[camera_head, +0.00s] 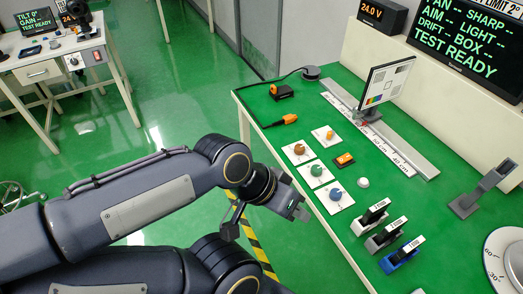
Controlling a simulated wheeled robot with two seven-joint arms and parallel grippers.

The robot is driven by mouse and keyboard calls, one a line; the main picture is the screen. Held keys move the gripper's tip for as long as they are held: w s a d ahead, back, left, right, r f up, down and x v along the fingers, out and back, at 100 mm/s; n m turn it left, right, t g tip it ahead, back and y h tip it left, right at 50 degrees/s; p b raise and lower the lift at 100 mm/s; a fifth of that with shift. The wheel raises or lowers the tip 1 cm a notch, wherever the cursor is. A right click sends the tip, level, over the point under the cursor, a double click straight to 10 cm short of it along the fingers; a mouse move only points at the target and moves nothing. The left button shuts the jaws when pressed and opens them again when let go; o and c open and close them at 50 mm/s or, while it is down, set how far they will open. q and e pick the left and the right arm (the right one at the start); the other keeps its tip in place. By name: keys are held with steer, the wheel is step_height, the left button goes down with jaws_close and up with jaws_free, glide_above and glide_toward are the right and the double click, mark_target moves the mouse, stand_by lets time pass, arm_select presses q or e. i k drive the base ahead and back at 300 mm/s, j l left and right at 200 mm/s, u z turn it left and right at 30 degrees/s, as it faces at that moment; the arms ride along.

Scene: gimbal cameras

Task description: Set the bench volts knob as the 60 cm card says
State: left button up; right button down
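On the green bench are several knobs on white plates: a brown-orange knob (299,149), a green knob (317,170), a blue knob (336,194) and a small orange knob (329,134). Their labels are too small to read, so I cannot tell which is volts. Three small white cards stand in a black holder (371,218), a grey holder (381,241) and a blue holder (399,258); I cannot tell which is for 60 cm. A display (382,15) reads 24.0 V. My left gripper (296,208) is left of the blue knob, apart from it; its fingers are foreshortened. My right gripper is not seen.
A chart board (388,82) stands on a graduated rail (400,150). An orange switch (344,160) and a white button (363,183) lie beside the knobs. A grey stand (466,206) and a round dial (497,255) are at right. A second table (38,72) stands far left.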

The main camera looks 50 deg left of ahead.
mark_target(299, 149)
steer(key=u, duration=1.3)
